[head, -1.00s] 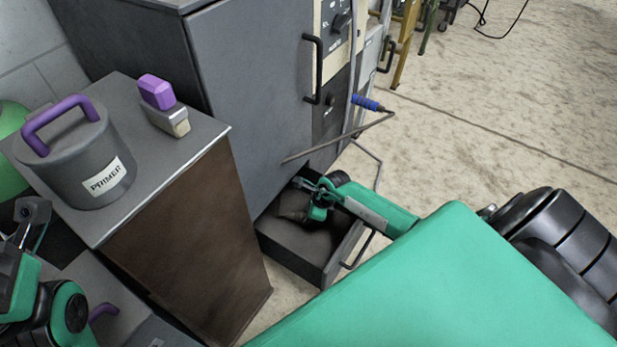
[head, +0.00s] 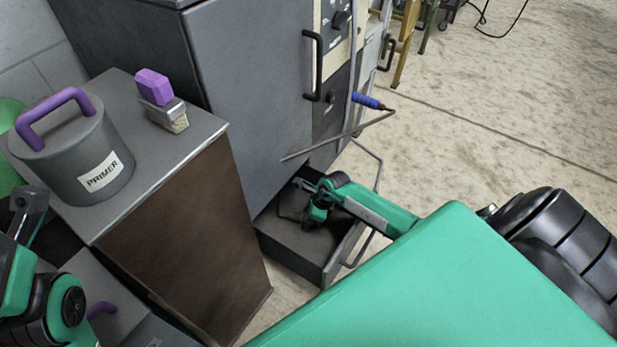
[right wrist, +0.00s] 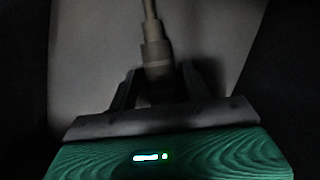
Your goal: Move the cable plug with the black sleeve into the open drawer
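The open drawer (head: 287,257) stands low at the foot of the grey cabinet. My right gripper (head: 309,208) reaches down inside it. In the right wrist view a stepped plug-like piece (right wrist: 156,55) lies between the two fingers of the right gripper (right wrist: 158,68). Narrow gaps seem to show on both sides, so the fingers look open around it. The view is dark, and the colour of its sleeve cannot be told. Another plug with a blue sleeve (head: 368,101) sits by the cabinet front, above the drawer. Part of my left arm, perhaps its gripper (head: 28,203), shows at the left edge.
The grey cabinet (head: 245,90) has a black vertical handle. A thin rod (head: 335,145) juts out above the drawer. A stand (head: 185,240) at left carries a PRIMER can (head: 72,155) and a purple-topped block (head: 154,86).

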